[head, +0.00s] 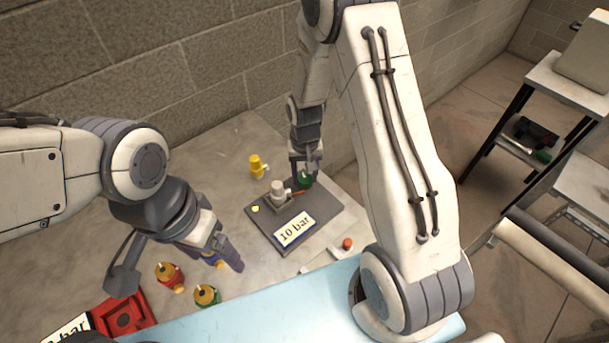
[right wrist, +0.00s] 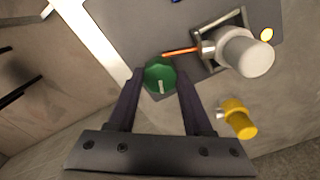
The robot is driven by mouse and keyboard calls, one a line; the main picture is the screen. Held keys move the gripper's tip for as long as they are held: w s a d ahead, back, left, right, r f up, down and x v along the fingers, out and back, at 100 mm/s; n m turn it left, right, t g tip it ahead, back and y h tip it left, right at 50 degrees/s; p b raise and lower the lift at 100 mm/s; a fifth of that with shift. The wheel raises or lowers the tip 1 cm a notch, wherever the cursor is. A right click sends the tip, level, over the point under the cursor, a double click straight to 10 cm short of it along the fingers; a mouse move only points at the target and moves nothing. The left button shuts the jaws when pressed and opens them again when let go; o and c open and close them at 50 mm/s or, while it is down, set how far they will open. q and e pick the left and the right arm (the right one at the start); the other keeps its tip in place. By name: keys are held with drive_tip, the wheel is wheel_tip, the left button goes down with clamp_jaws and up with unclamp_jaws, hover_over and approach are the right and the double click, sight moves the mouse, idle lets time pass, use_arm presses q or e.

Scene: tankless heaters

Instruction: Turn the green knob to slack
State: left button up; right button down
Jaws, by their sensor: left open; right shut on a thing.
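The green knob (right wrist: 160,76) sits at the end of an orange stem on a grey plate (head: 262,222), beside a white cylinder (head: 277,188). It also shows in the head view (head: 305,181), partly covered by my right gripper. A pale mark runs across its face in the right wrist view. My right gripper (right wrist: 157,90) has its two fingers on either side of the knob, shut on it. A label on the plate (head: 294,230) reads "10 bar". My left gripper (head: 228,262) is open and empty above the table, left of the plate; its fingers are partly hidden.
A yellow fitting (head: 258,166) stands behind the plate. Red (head: 169,276) and green (head: 207,296) fittings with yellow tops stand near my left gripper. A red block (head: 124,318) lies at front left, and a red-topped piece (head: 346,244) lies right of the plate.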

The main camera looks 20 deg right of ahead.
sight(305, 178)
drive_tip(key=shift+n, duration=1.6)
drive_tip(key=shift+c, duration=1.5)
unclamp_jaws()
wheel_tip(305, 178, up, 11)
drive_tip(key=b, duration=0.2)
drive_tip(key=shift+f, duration=0.2)
